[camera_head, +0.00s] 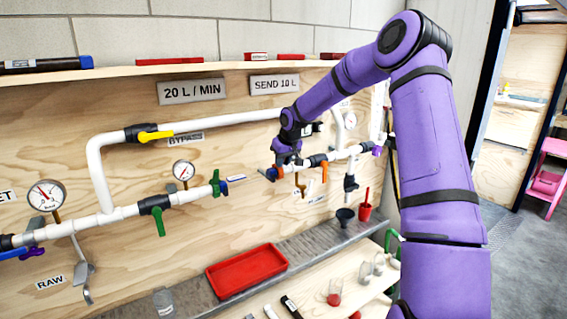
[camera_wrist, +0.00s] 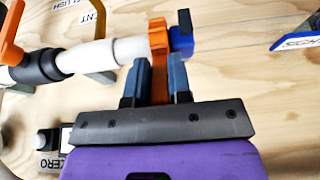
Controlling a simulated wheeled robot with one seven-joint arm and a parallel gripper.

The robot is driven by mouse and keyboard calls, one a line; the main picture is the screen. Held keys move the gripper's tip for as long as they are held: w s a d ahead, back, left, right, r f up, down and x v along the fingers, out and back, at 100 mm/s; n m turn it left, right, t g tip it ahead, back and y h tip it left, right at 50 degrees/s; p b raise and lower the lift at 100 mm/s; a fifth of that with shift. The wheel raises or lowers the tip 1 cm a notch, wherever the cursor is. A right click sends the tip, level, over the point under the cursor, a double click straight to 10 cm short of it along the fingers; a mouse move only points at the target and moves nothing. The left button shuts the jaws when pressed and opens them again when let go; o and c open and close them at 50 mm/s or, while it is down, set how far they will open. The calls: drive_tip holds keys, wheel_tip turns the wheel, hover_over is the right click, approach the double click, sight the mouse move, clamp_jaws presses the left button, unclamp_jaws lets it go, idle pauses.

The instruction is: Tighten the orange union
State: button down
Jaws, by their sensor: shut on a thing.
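The orange union (camera_wrist: 158,36) is at the end of a white pipe (camera_wrist: 95,55) in the wrist view, with a blue piece (camera_wrist: 181,42) just beyond it. An orange wing of the union reaches down between the two fingers of my gripper (camera_wrist: 160,80), which is shut on it. In the head view my gripper (camera_head: 285,162) is at the pipe end on the board. The orange union (camera_head: 279,172) is small there and partly hidden by my gripper.
A valve with an orange handle (camera_head: 324,171) is close by on the right. Left across a gap is a green valve (camera_head: 216,184) with a blue end. A gauge (camera_head: 183,171) and bypass pipe with a yellow handle (camera_head: 156,136) are further left. A red tray (camera_head: 247,271) lies on the shelf below.

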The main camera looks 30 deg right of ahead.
drive_tip(key=shift+w+r, duration=0.1)
drive_tip(key=shift+r, duration=0.05)
idle(0.3)
drive_tip(key=c, duration=1)
unclamp_jaws()
drive_tip(key=shift+c, duration=0.2)
drive_tip(key=v, duration=1)
drive_tip(key=shift+r, duration=0.25)
drive_tip(key=shift+a, duration=0.1)
